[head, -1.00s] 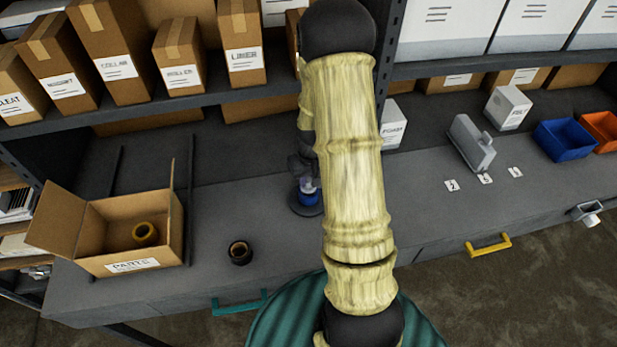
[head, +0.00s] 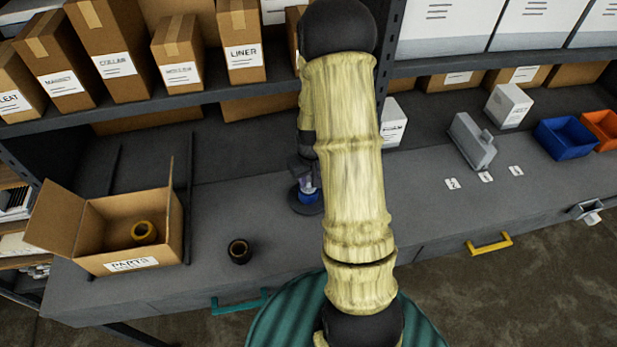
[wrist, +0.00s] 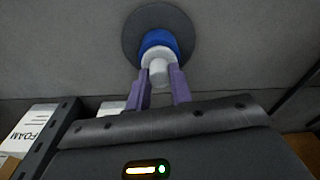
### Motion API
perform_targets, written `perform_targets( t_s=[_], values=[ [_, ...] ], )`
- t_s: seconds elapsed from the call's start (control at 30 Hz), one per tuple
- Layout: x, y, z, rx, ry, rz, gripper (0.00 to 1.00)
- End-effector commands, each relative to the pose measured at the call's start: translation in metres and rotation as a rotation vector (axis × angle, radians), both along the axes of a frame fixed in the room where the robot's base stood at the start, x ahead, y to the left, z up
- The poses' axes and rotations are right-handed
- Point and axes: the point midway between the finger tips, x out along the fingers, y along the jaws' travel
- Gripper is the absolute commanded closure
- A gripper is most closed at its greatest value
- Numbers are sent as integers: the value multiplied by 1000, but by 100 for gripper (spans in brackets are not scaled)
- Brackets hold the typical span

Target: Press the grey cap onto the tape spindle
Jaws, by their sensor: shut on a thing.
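The tape spindle stands on the bench, with a dark round base (wrist: 128,32) and a blue tape roll (wrist: 157,38); in the head view the blue roll (head: 309,196) shows just left of my arm. A pale ring sits at the roll's near end in the wrist view. The grey cap (wrist: 159,74) is a small light cylinder between my gripper's purple fingers (wrist: 160,84). My gripper is shut on it, in line with the spindle. The cap overlaps the pale ring in view; I cannot tell whether it is seated or only touching.
An open parts carton (head: 130,265) with a yellow roll (head: 144,232) is at the left. A dark roll (head: 239,251) lies on the bench. A grey dispenser (head: 472,142), a blue bin (head: 564,139) and an orange bin (head: 602,130) are right. A shelf with boxes overhangs behind.

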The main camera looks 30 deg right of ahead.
Motion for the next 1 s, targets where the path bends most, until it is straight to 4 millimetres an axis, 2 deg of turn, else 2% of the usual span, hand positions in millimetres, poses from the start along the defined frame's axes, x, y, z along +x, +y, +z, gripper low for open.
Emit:
perform_targets(
  t_s=[0.27,0.3,0.4,0.6,0.7,0.73,1.0],
  values=[
    [0,0,0,0,0,0,100],
    [0,0,0,0,0,0,70],
    [0,0,0,0,0,0,53],
    [0,0,0,0,0,0,53],
    [0,0,0,0,0,0,33],
    [0,0,0,0,0,0,31],
    [0,0,1,0,0,0,31]
  ],
)
